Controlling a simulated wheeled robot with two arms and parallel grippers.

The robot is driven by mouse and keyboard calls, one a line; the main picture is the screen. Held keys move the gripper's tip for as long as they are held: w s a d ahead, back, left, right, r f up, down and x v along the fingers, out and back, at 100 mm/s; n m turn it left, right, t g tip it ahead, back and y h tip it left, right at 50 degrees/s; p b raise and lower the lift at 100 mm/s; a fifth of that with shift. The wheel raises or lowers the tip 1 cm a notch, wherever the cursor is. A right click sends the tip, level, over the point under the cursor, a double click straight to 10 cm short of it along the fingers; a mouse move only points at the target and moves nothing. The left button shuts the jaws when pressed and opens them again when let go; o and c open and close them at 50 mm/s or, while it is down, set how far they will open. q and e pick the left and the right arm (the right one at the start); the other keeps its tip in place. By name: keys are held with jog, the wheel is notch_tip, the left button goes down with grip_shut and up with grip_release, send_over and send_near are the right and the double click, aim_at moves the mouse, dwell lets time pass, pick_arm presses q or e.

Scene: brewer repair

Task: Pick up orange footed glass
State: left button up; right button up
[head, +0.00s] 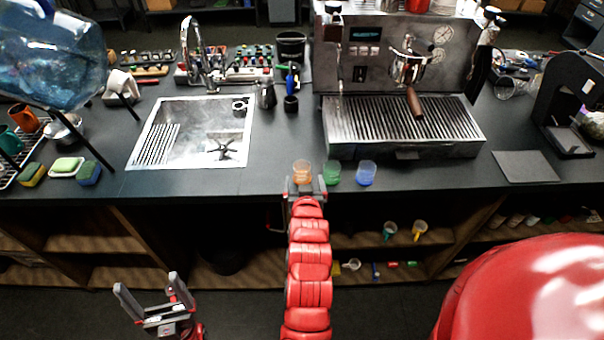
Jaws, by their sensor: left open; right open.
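The orange footed glass (302,171) stands on the dark counter near its front edge, left of a green glass (332,173) and a blue glass (366,173). My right gripper (305,183) is open at the orange glass, with a finger toward each side of it. The glass's lower part is hidden behind the gripper, and I cannot tell whether the fingers touch it. My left gripper (148,284) is open and empty, low in front of the counter and away from the glasses.
An espresso machine (400,75) with a drip grate stands behind the glasses. A sink (197,132) lies to the left, with sponges (88,172) further left. A dark mat (526,166) lies at right. Open shelves (130,243) are below.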

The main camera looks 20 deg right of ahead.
aim_at(302, 174)
jog(key=shift+w+d+f+p, duration=0.2)
jog(key=shift+w+p, duration=0.25)
jog(key=shift+w, duration=0.25)
jog(key=p+x, duration=0.1)
jog(key=x, duration=0.2)
jog(key=shift+a, duration=0.1)
jog(key=shift+w+f, duration=0.45)
jog(key=c, duration=1.5)
jog(key=shift+r, duration=0.1)
